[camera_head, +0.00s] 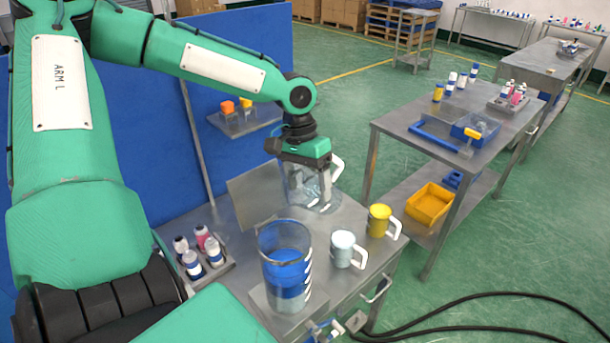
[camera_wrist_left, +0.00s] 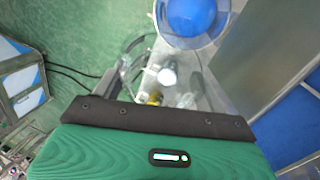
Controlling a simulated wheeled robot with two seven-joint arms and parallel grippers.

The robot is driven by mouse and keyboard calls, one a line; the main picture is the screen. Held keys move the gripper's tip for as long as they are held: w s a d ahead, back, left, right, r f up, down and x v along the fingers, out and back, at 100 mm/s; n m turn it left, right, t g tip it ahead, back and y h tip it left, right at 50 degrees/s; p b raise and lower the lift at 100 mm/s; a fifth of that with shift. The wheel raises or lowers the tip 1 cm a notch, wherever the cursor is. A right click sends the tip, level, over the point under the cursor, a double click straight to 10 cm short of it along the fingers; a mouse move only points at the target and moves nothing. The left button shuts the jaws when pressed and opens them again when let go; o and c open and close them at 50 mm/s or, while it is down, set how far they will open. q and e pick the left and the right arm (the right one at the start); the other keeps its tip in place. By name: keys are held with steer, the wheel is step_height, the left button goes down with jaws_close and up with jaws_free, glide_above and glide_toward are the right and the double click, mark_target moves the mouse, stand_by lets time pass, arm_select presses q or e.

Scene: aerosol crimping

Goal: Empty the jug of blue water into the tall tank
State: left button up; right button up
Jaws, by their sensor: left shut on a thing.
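The clear jug (camera_head: 298,186) with a white handle stands roughly upright at the back of the near steel table. No blue water shows in it, though the gripper hides part of it. My left gripper (camera_head: 322,190) reaches down from above and is shut on the jug. I cannot tell whether the jug's base touches the table. The tall tank (camera_head: 285,262), a clear cylinder with blue water in its lower part, stands in front of the jug. The tank also shows at the top of the left wrist view (camera_wrist_left: 195,18). My right gripper is not in view.
A white mug (camera_head: 343,248) and a yellow mug (camera_head: 379,220) stand right of the tank. A tray with several small bottles (camera_head: 203,257) is to its left. A blue panel (camera_head: 240,60) rises behind. A second steel table (camera_head: 400,122) stands to the right.

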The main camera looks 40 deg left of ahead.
mark_target(306, 170)
arm_select(q)
steer(key=g, duration=0.1)
steer(key=r+g+p, duration=0.1)
steer(key=shift+w+r+g, duration=0.2)
steer(key=shift+r+g, duration=0.1)
steer(key=shift+g, duration=0.1)
steer(key=shift+g+p, duration=0.6)
steer(key=shift+p, duration=0.1)
steer(key=shift+s+f+n+g+y+p, duration=0.1)
steer(key=shift+f+n+g+y+p, duration=0.3)
steer(key=shift+g, duration=0.6)
steer(key=shift+s+f+g, duration=0.25)
steer(key=shift+f+g, duration=0.6)
steer(key=shift+g, duration=0.35)
step_height(306, 170, up, 2)
steer(key=shift+w+r+p, duration=0.15)
steer(key=shift+r+p, duration=0.1)
steer(key=shift+p, duration=0.3)
steer(key=shift+s+r+p, duration=0.25)
steer(key=shift+r+p, duration=0.25)
steer(key=shift+r, duration=0.45)
steer(key=shift+w, duration=0.15)
